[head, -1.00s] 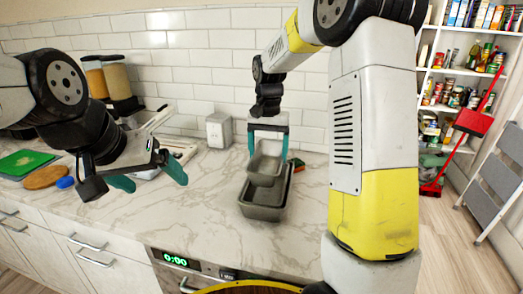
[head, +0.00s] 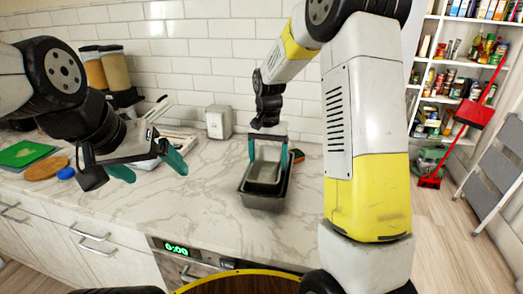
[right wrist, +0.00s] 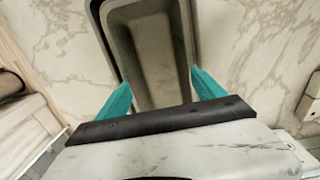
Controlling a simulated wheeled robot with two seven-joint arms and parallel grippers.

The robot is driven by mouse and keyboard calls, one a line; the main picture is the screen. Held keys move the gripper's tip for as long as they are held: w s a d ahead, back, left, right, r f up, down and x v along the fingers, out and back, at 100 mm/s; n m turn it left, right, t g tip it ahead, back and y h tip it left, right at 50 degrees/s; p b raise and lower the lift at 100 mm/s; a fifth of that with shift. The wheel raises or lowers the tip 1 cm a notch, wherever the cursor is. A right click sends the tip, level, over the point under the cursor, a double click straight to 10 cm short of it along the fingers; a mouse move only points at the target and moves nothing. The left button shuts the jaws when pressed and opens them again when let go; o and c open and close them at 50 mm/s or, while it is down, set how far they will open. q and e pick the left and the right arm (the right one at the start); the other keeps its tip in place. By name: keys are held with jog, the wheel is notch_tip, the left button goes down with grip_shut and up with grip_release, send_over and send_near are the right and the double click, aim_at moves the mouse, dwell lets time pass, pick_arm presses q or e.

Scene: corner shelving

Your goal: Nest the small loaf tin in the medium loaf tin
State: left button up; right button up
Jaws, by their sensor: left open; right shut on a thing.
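The small loaf tin (head: 264,172) is grey and sits inside the upper opening of the larger grey medium loaf tin (head: 262,200) on the marble counter. My right gripper (head: 268,150) is shut on the small tin from above, with its teal fingers at the tin's sides. In the right wrist view the small tin (right wrist: 155,55) lies between the teal fingers, with the medium tin's rim (right wrist: 101,12) around it. Whether the small tin touches the medium tin's floor is hidden. My left gripper (head: 148,170) is open and empty above the counter at the left.
A white dispenser (head: 219,122) stands behind the tins near the tiled wall. A green board (head: 24,153), a round wooden board (head: 46,169) and a blue lid (head: 66,173) lie at the far left. The counter left of the tins is clear.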

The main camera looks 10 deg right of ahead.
jog(key=shift+f, duration=0.25)
jog(key=o, duration=1.6)
jog(key=shift+r, duration=0.1)
jog(key=shift+r, duration=3.4)
notch_tip(320, 180, up, 7)
